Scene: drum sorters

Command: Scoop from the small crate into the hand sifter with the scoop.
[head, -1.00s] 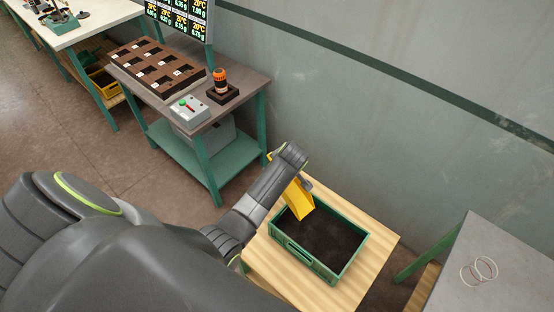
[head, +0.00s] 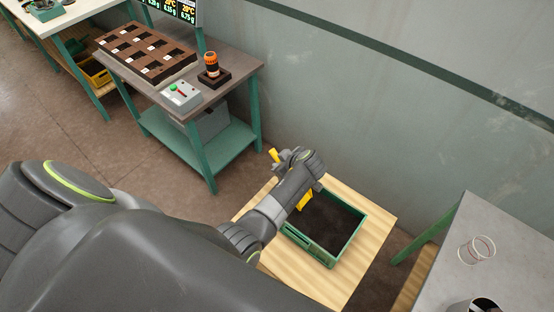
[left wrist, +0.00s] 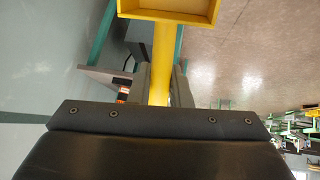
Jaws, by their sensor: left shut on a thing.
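My left gripper (head: 292,160) is shut on the handle of the yellow scoop (head: 304,201), above the left side of the small crate. In the left wrist view the scoop (left wrist: 161,70) shows its handle between my fingers and part of its pan at the top edge; the part of the pan I see looks empty. The small green crate (head: 291,233) stands on a light wooden table and holds dark soil-like material. My arm hides part of the crate's left side. I cannot make out the hand sifter for certain. My right gripper is not in view.
A grey table (head: 437,272) at the right bears clear rings (head: 477,250) and a dark-mouthed round container (head: 474,305), cut off by the frame. A workbench (head: 220,95) with a brown tray, a control box (head: 181,95) and an orange-black object stands at back left. A wall runs behind.

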